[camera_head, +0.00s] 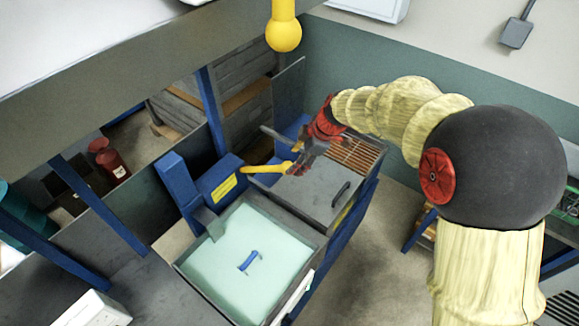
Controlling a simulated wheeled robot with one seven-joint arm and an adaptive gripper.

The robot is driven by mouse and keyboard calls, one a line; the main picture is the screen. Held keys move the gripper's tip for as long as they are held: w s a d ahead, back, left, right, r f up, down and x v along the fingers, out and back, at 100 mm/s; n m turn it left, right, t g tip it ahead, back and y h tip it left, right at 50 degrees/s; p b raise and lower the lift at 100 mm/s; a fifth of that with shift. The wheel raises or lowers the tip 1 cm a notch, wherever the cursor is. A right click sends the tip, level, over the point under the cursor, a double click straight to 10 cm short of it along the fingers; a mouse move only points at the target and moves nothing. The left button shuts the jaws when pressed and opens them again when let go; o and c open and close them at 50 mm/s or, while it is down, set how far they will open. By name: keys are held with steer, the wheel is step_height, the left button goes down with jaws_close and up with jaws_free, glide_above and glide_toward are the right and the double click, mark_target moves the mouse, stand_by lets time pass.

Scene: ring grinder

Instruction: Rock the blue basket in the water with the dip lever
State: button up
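A tank of pale green water (225,258) stands at the lower middle. In it, only a small blue handle-like piece (249,261) shows, apparently part of the blue basket; the rest is hidden under the water. The dip lever (265,169) is a yellow bar reaching right from a blue box (220,180) behind the tank. My gripper (283,150) comes from the upper right, and its grey fingers are spread apart near the lever's right end. I cannot tell whether they touch the lever.
A grey lidded unit with a black handle (341,193) and a brown slatted grate (358,153) adjoins the tank on the right. A yellow rounded post (284,32) hangs above. Blue posts and a red container (111,163) stand left. Open floor lies at the lower right.

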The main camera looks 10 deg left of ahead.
steer(key=p+x, duration=0.1)
steer(key=x, duration=0.6)
steer(key=shift+f, duration=0.2)
steer(key=shift+c, duration=0.3)
jaws_close()
stand_by(0.3)
